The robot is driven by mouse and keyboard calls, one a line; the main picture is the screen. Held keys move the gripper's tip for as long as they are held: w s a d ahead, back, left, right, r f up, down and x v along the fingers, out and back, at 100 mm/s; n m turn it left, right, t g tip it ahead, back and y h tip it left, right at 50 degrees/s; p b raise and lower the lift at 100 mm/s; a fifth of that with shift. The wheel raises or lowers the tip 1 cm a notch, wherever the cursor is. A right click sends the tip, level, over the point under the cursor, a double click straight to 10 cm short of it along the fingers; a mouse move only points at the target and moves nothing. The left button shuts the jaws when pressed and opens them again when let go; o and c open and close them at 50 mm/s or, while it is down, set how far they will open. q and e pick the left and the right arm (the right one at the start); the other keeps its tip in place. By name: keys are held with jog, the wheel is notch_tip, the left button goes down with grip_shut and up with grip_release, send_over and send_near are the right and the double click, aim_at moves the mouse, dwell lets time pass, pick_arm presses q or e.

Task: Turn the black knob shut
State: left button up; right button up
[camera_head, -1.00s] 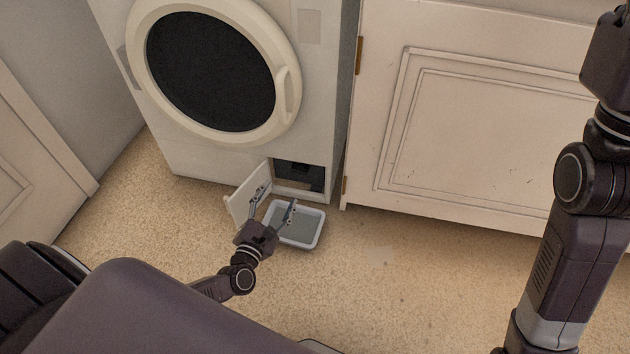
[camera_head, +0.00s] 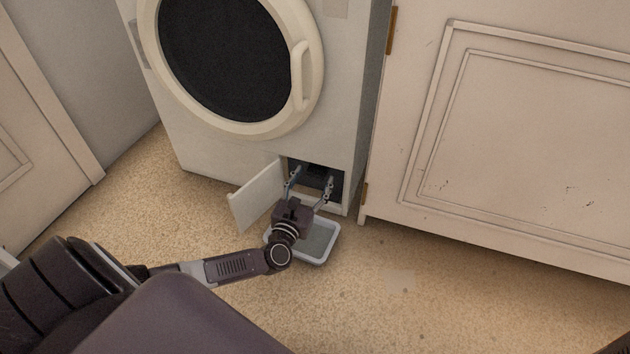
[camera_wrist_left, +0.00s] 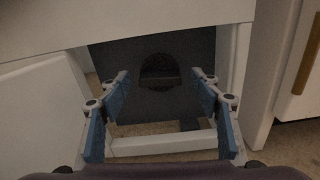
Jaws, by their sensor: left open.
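The black knob (camera_wrist_left: 158,71) shows in the left wrist view as a dark round shape in the dim recess low on the white washing machine (camera_head: 255,150). In the head view it is hard to make out. My left gripper (camera_head: 311,178) is open at the mouth of the recess. In the left wrist view its two blue-padded fingers (camera_wrist_left: 160,82) stand wide apart, with the knob between them in the picture and farther in. Nothing is between the pads. The knob's turn position is too dark to tell. My right gripper is out of view.
The small hatch door (camera_head: 258,194) stands open left of the recess. A shallow grey tray (camera_head: 318,241) lies on the floor below, partly under my left gripper. A white cabinet (camera_head: 520,140) stands to the right. The floor in front is clear.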

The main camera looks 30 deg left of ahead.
pick_arm(q)
jog(key=shift+w+a, duration=0.15)
jog(key=shift+w, duration=0.55)
jog(key=c, duration=1.2)
jog(key=shift+o, duration=0.2)
